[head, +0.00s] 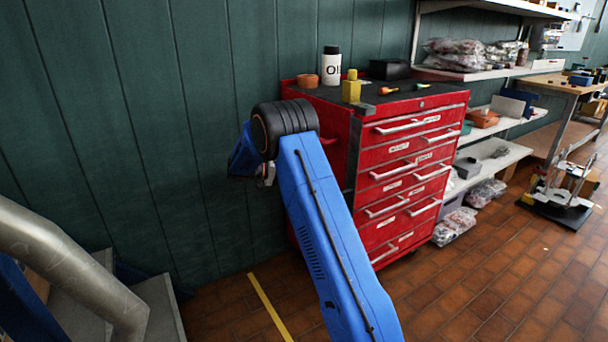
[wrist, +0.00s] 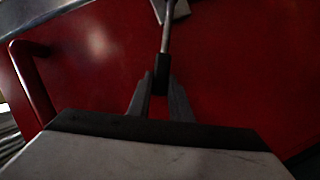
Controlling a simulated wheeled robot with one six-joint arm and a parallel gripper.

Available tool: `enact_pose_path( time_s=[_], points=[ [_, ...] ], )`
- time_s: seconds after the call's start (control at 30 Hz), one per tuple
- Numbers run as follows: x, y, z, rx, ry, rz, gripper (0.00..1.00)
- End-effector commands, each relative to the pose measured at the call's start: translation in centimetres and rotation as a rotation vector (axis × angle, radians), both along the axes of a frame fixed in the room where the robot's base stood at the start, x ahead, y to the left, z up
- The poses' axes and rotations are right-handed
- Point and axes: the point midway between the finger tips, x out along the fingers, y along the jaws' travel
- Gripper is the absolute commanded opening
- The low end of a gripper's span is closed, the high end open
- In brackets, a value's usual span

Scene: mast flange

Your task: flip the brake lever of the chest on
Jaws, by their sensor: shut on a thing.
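The red tool chest (head: 342,134) stands against the green wall in the head view, with its drawer front turned to the right. In the wrist view its red side panel (wrist: 235,70) fills the picture. The brake lever (wrist: 166,38) is a thin metal rod with a black grip, coming down from a pale metal mount (wrist: 171,10) at the top. My gripper (wrist: 161,88) is shut on the lever's black grip, a finger on each side. In the head view my own arm hides the fingers and the lever.
A red side handle (wrist: 35,85) sticks out at the left in the wrist view. A metal railing (head: 70,262) and steps are at the lower left.

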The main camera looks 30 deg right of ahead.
Motion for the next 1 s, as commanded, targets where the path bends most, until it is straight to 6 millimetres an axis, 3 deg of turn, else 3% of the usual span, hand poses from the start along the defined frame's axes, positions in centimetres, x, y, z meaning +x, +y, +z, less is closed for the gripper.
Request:
enact_pose_path(
  time_s=[0.37, 0.4, 0.47, 0.77, 1.0],
  points=[
    [0.1, 0.1, -0.2, 0.001, 0.005, 0.004, 0.0],
    [0.1, 0.1, -0.2, 0.001, 0.005, 0.004, 0.28],
    [0.1, 0.1, -0.2, 0.001, 0.005, 0.004, 0.38],
    [0.1, 0.1, -0.1, 0.001, 0.005, 0.003, 0.38],
    [0.9, 2.5, 0.3, 0.001, 0.003, 0.003, 0.38]
  ],
)
